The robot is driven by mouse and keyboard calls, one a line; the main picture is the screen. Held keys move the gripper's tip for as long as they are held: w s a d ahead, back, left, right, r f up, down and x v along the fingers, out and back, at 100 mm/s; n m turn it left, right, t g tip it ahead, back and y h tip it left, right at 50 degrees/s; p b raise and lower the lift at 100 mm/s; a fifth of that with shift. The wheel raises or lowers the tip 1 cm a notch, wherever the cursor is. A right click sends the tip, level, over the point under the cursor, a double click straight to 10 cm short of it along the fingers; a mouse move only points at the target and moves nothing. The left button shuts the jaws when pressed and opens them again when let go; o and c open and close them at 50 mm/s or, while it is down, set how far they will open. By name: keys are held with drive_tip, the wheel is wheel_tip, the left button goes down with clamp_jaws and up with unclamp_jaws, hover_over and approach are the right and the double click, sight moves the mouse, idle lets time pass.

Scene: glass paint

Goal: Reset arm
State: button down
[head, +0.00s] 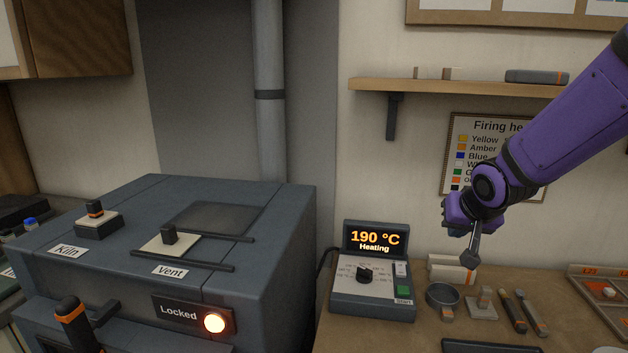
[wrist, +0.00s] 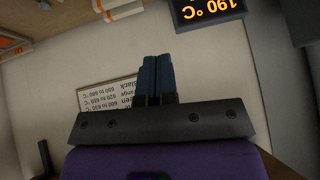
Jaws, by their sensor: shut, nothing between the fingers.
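My purple arm reaches in from the upper right in the head view. My gripper (head: 472,245) hangs in the air above the workbench, right of the temperature controller. In the wrist view my gripper (wrist: 157,62) shows its two dark blue fingers side by side, closed together with nothing between them. The controller (head: 373,297) reads "190 °C Heating"; its display also shows in the wrist view (wrist: 208,10), upside down.
The kiln (head: 275,270) at left has a "Locked" sign with a lit lamp (head: 214,323). A shelf (head: 450,87) and a firing chart (head: 462,190) are on the wall behind.

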drive_tip(key=s+r+n+g, duration=0.1)
drive_tip(key=s+r, duration=0.4)
drive_tip(key=s, duration=0.8)
drive_tip(key=s+d+r+n+g, duration=0.1)
drive_tip(key=s+r, duration=0.5)
drive_tip(key=s, duration=0.7)
drive_tip(key=shift+d+r, duration=0.2)
drive_tip(key=shift+w, duration=0.1)
idle(5.1)
